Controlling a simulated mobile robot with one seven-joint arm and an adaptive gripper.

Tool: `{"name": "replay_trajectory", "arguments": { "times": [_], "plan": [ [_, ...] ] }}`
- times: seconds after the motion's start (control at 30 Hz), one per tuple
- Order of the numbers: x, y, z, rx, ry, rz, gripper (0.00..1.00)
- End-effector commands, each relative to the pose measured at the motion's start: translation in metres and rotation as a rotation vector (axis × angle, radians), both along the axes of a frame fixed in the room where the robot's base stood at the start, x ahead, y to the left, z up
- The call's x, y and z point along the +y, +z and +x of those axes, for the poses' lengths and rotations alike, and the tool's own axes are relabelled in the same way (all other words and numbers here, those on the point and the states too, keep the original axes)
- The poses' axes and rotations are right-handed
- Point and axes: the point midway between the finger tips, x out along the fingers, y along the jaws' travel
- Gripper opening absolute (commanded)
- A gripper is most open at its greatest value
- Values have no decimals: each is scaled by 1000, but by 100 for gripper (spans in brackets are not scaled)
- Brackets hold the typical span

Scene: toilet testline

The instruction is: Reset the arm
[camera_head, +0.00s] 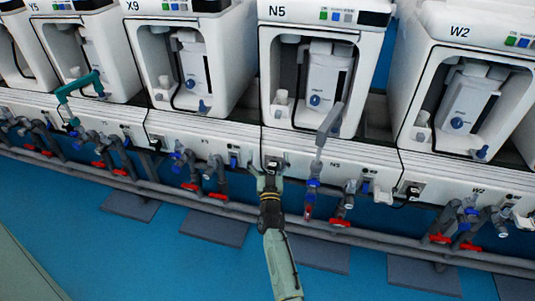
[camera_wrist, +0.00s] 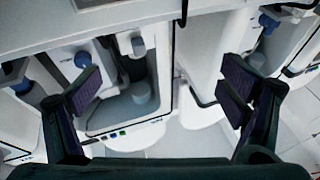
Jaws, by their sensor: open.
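My gripper (camera_head: 270,168) is at the end of my grey-green arm, in front of the white lower panel between the X9 and N5 stations in the head view. In the wrist view, my gripper (camera_wrist: 162,92) has its two dark fingers wide apart, with nothing held between them. Behind the fingers, a white station (camera_wrist: 125,85) with an open bay and a grey rounded part shows. From the head view I cannot tell whether the fingertips touch the panel.
A row of white stations, including X9 (camera_head: 185,10) and N5 (camera_head: 330,15), stands along the back. Grey pipes with red-handled valves (camera_head: 340,222) run below them. A teal lever (camera_head: 80,87) sticks out at left. Blue floor (camera_head: 160,260) in front is mostly clear.

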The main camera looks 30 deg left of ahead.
Motion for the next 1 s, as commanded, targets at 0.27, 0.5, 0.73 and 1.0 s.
{"name": "replay_trajectory", "arguments": {
  "times": [0.27,0.5,0.73,1.0],
  "plan": [
    [2,5,-1,-4,5,3,90],
    [2,4,-1,-4,5,3,90],
    [10,21,-4,-22,24,14,90],
    [69,172,-57,-190,184,118,90]
  ]
}}
